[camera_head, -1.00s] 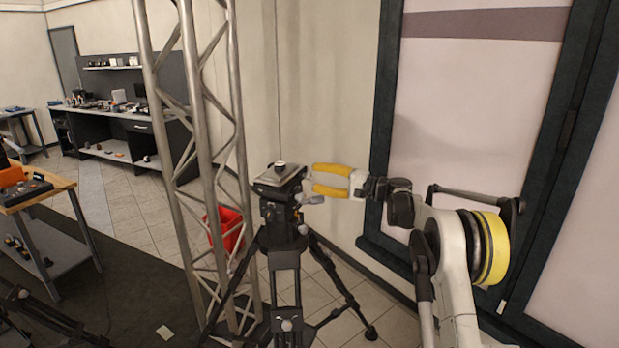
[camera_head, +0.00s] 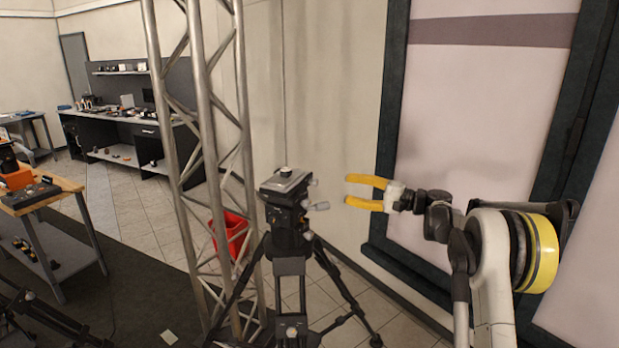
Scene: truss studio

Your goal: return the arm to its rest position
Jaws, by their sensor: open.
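My gripper (camera_head: 350,189) has two yellow fingers, spread apart with nothing between them. It points left, to the right of a black tripod (camera_head: 289,230) and apart from it. My white arm (camera_head: 492,270) with a yellow ring rises at the right, bent at the elbow, in front of the window.
A metal truss (camera_head: 211,180) stands just left of the tripod, with a red bin (camera_head: 229,235) behind it. A dark-framed window (camera_head: 480,120) is behind my arm. A wooden-topped workbench (camera_head: 40,196) is at the left. A long desk (camera_head: 130,125) stands farther back.

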